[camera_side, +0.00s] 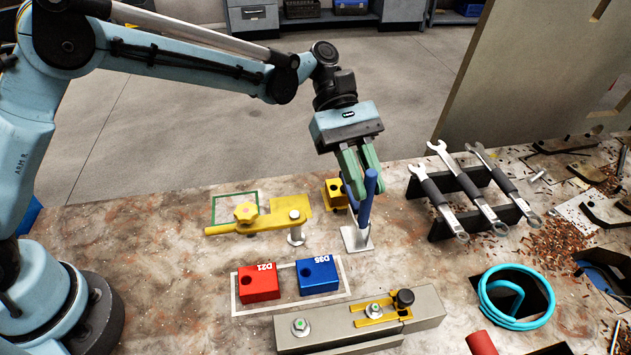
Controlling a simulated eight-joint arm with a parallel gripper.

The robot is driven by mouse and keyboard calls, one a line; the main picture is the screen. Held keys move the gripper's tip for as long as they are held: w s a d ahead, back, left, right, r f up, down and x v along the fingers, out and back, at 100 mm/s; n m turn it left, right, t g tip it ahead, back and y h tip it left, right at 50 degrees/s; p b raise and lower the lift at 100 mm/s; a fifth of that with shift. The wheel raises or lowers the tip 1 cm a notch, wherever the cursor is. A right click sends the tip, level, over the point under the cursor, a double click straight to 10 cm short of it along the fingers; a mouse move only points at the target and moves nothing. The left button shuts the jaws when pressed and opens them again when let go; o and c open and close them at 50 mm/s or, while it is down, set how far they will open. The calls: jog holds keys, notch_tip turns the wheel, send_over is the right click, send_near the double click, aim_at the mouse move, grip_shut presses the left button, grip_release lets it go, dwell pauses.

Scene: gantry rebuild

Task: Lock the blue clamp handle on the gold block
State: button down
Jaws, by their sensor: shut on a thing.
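The blue clamp handle (368,200) stands nearly upright on a small metal base plate (358,240) on the bench. My gripper (361,187) points down and its green fingers are shut on the handle's upper part. The gold block (334,192) sits on the bench just left of and behind the handle. The fingers and the handle hide part of the block's right side. I cannot tell whether the clamp's tip touches the block.
A yellow clamp bar (262,222) lies left of the handle. Red (258,283) and blue (318,275) blocks sit in front inside a white outline. A wrench rack (470,195) stands right. A grey bar (360,318) lies in front. A cyan coil (515,296) is front right.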

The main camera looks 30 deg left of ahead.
jog(key=c, duration=1)
grip_release()
jog(key=v, duration=1.2)
